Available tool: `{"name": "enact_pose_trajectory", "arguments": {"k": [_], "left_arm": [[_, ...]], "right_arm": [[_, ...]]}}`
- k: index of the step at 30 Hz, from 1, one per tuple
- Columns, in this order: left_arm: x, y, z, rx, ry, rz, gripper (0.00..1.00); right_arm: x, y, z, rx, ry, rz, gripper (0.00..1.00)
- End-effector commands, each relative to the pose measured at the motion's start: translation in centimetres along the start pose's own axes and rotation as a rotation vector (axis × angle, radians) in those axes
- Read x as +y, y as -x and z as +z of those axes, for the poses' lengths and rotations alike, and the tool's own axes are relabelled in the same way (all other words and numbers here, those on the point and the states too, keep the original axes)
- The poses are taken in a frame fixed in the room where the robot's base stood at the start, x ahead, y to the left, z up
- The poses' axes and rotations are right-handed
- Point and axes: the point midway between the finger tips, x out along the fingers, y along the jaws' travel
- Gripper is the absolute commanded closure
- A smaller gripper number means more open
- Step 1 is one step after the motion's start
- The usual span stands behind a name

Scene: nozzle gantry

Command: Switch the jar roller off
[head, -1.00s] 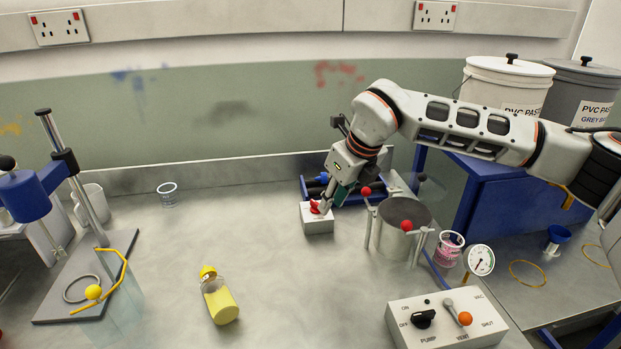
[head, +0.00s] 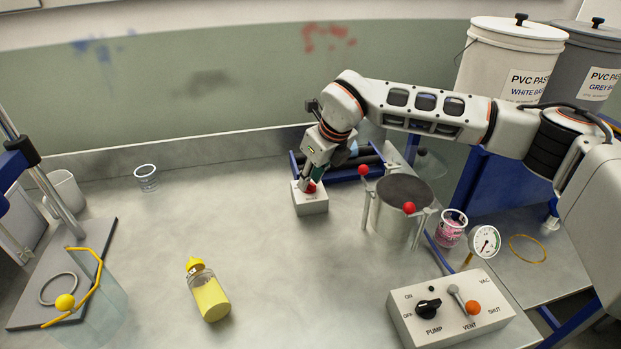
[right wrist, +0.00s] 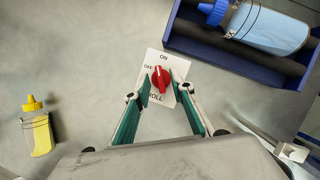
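The jar roller's switch box (head: 311,205) is a small white-grey block on the bench, with a red knob (head: 310,187) on top. In the right wrist view the red knob (right wrist: 161,80) sits between the labels ON, OFF and ROLL; its pointer looks turned towards ON. My right gripper (right wrist: 162,84) is over the box, its green fingertips on either side of the knob, with small gaps visible. In the head view it covers part of the knob. The roller (head: 362,172) has a blue frame and dark bars; a pale blue jar (right wrist: 268,28) lies on it. My left gripper is out of view.
A metal pot (head: 398,215) with red-knobbed clamps stands right of the box. A pump control box (head: 450,308) is at front right, beside a gauge (head: 485,241).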

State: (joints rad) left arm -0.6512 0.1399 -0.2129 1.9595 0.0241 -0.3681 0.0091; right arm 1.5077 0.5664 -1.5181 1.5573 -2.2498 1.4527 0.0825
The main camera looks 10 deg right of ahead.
Motion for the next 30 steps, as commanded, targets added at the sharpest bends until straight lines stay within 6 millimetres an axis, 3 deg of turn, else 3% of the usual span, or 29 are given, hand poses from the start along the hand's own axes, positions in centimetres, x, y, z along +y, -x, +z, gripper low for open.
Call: {"name": "enact_pose_trajectory", "arguments": {"k": [9,10,12,13,30], "left_arm": [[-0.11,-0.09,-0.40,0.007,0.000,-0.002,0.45],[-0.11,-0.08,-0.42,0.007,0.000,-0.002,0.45],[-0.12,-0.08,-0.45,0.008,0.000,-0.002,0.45],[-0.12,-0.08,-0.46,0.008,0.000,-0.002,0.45],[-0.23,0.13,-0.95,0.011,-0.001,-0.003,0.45]], "right_arm": [[-0.01,-0.46,0.01,0.000,0.000,0.000,0.76],[-0.01,-0.45,0.01,0.000,0.000,0.000,0.79],[0.00,-0.44,0.01,0.000,0.000,0.000,0.97],[0.00,-0.44,0.01,0.000,0.000,0.000,1.00],[-0.12,-0.32,0.05,-0.001,0.096,0.040,1.00]]}}
